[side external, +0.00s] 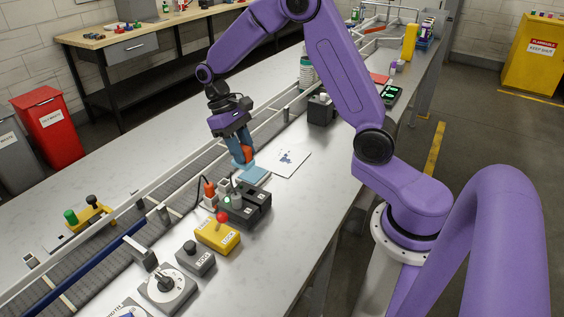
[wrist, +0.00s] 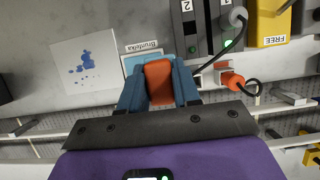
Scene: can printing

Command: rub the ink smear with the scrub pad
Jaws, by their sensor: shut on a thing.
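The scrub pad (wrist: 159,82) appears as an orange-red block between the two blue fingers of my gripper (wrist: 159,88). My gripper, also in the side external view (side external: 245,158), is shut on it. The pad is over a light blue flat plate (side external: 254,178), seen partly behind it in the wrist view (wrist: 133,63); I cannot tell if they touch. The ink smear (wrist: 84,62) is a group of blue blotches on a white sheet (wrist: 60,87), left of the pad in the wrist view. In the side external view the smear (side external: 287,157) lies right of my gripper.
A dark switch block (side external: 246,203) with a cable and a yellow box with a red-knobbed lever (side external: 218,235) stand near the pad's plate. A railed conveyor (side external: 150,210) runs behind. A black box (side external: 321,110) stands beyond the sheet. The bench around the sheet is mostly clear.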

